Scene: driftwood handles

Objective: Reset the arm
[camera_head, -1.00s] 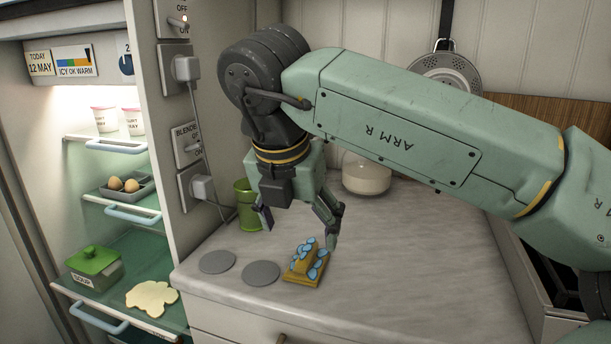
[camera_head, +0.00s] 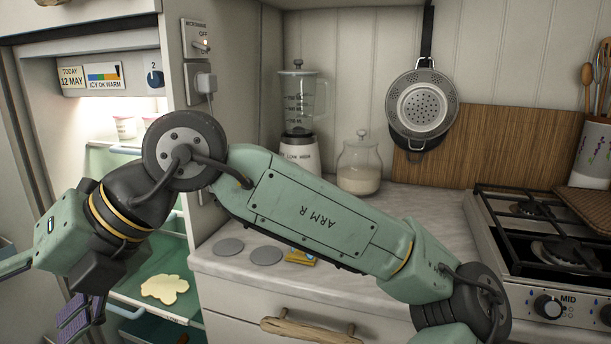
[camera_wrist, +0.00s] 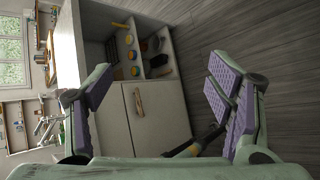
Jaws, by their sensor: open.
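My gripper (camera_head: 48,290) is at the lower left of the head view, in front of the fridge, with its fingers spread apart. It is away from the counter (camera_head: 420,200). One finger with purple pads shows at the bottom; the other is partly cut off by the left edge. In the wrist view my gripper (camera_wrist: 158,90) has its two purple-padded fingers wide apart and nothing between them. My arm runs across the head view in front of the counter. The yellow block (camera_head: 300,257) lies on the counter, mostly hidden behind my arm.
Two grey discs (camera_head: 228,247) lie beside the block. The fridge stands open at left, with a pale flat piece (camera_head: 164,289) on a shelf. A blender (camera_head: 299,105), a glass jar (camera_head: 359,165) and a stove (camera_head: 545,245) line the counter. A drawer handle (camera_head: 308,331) juts out below.

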